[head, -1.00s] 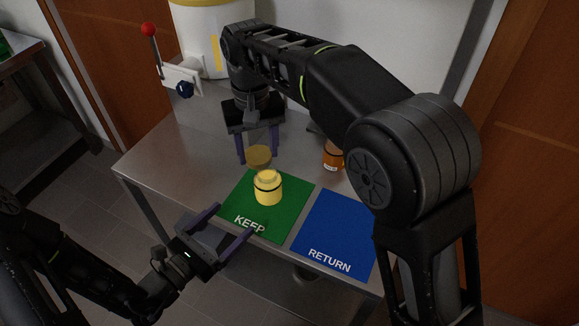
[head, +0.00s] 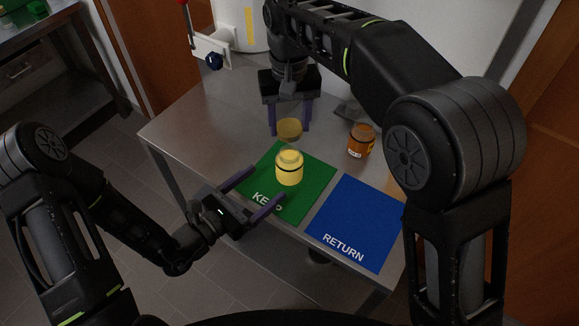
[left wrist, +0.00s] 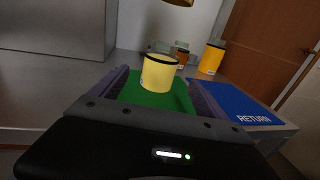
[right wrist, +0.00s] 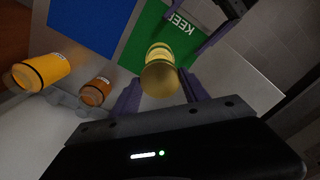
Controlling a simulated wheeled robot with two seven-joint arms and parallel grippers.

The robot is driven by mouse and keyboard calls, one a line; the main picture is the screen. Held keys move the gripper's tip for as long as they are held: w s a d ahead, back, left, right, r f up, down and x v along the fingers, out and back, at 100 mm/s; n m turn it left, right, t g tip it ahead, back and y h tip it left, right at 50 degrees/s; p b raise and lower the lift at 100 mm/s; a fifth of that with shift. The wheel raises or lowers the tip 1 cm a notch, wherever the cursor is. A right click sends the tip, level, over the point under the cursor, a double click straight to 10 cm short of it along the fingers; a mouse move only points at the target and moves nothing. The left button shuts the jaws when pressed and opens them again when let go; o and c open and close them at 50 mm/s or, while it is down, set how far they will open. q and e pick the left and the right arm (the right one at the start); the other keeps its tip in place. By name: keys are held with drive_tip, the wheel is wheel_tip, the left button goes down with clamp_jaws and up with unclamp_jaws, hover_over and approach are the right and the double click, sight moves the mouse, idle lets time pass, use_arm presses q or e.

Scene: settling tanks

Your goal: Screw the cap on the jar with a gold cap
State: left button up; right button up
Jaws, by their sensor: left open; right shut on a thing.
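A pale yellow jar (head: 289,171) with a dark band and a bare, cloudy neck stands upright on the green KEEP mat (head: 314,163). My right gripper (head: 290,132) points down and is shut on a gold cap (head: 290,128), held in the air apart from the jar; the cap also shows in the right wrist view (right wrist: 160,79), partly covering the jar. My left gripper (head: 268,182) is open and low at the mat's front left, its fingers pointing at the jar. In the left wrist view the jar (left wrist: 159,74) appears ahead between the fingers, untouched as far as I can tell.
A small orange-brown jar (head: 361,142) stands behind the blue RETURN mat (head: 355,222). A larger amber jar (right wrist: 43,70) shows in the right wrist view. The metal table's left part is clear.

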sight(289, 164)
use_arm(q)
drive_tip(key=x, duration=0.9)
drive_tip(key=shift+w+d, duration=0.15)
drive_tip(key=shift+d, duration=0.05)
drive_tip(key=shift+c, duration=0.4)
clamp_jaws()
idle(0.4)
